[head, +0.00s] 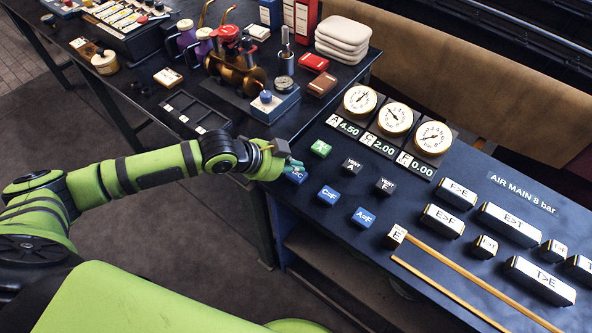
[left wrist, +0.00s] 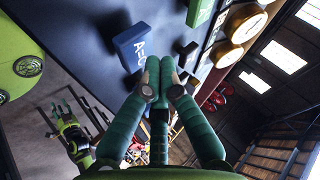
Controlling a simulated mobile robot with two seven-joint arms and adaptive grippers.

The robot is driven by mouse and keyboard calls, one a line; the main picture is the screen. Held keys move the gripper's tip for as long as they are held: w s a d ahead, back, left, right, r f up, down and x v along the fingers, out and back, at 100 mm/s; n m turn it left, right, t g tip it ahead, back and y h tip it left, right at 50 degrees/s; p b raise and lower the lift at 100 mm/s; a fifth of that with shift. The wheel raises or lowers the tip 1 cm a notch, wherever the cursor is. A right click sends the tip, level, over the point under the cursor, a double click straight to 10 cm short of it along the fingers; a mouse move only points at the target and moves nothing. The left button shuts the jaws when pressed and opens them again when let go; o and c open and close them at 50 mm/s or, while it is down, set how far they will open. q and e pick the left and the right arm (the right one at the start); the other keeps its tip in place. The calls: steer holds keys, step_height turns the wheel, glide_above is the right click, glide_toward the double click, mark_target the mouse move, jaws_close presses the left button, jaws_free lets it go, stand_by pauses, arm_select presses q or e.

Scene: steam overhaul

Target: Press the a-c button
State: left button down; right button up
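The blue A=C button (head: 298,177) is on the dark panel, at the near left end of the blue row. My left gripper (head: 288,165) is at this button and hides part of it in the head view. In the left wrist view the blue button (left wrist: 131,44) shows its label partly hidden behind the fingertips. The left fingers (left wrist: 158,82) are together at their tips with nothing between them. I cannot tell whether they touch the button. My right gripper (left wrist: 67,122) is small at the left of the wrist view, with its fingers apart.
Blue C=F (head: 328,195) and A=F (head: 363,217) buttons, a green button (head: 321,148) and two black vent buttons (head: 352,166) are close by. Gauges (head: 397,119) stand behind. A wooden rail (head: 470,284) and labelled blocks are to the right. A cluttered bench (head: 165,112) adjoins at left.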

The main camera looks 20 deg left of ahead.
mark_target(294, 176)
arm_select(q)
steer(key=shift+f, duration=0.65)
stand_by(0.3)
steer(key=shift+r, duration=0.1)
steer(key=shift+r+p, duration=0.6)
steer(key=shift+p, duration=0.05)
step_height(294, 176, up, 6)
steer(key=p, duration=0.6)
steer(key=shift+r, duration=0.1)
stand_by(0.5)
